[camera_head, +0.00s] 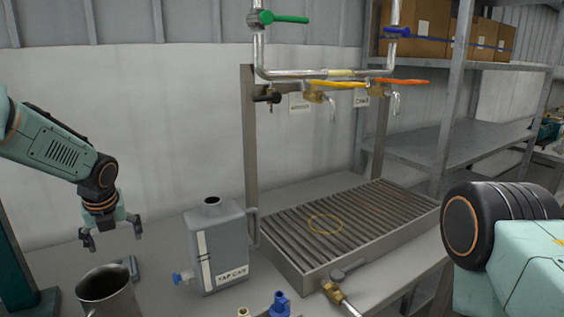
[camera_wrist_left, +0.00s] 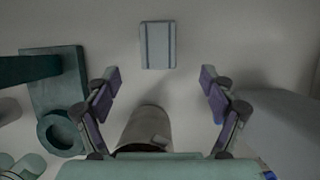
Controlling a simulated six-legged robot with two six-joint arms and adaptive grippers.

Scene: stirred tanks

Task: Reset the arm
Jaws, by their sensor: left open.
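My left gripper (camera_head: 112,236) hangs pointing down at the left of the head view, above the bench. Its jaws are open and nothing is between them; both fingers also show in the left wrist view (camera_wrist_left: 158,80). A metal jug (camera_head: 104,291) stands below it, cut off by the lower edge; it also shows in the left wrist view (camera_wrist_left: 145,125) between the finger bases, apart from the fingers. My right arm (camera_head: 515,250) enters at the lower right; its gripper is out of view.
A grey can (camera_head: 218,250) stands right of the left gripper. A slatted metal tray (camera_head: 290,258) lies beyond it under pipes with coloured valve handles (camera_head: 338,84). A small grey block (camera_wrist_left: 158,45) lies near the jug. Metal shelves (camera_head: 450,145) hold cardboard boxes.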

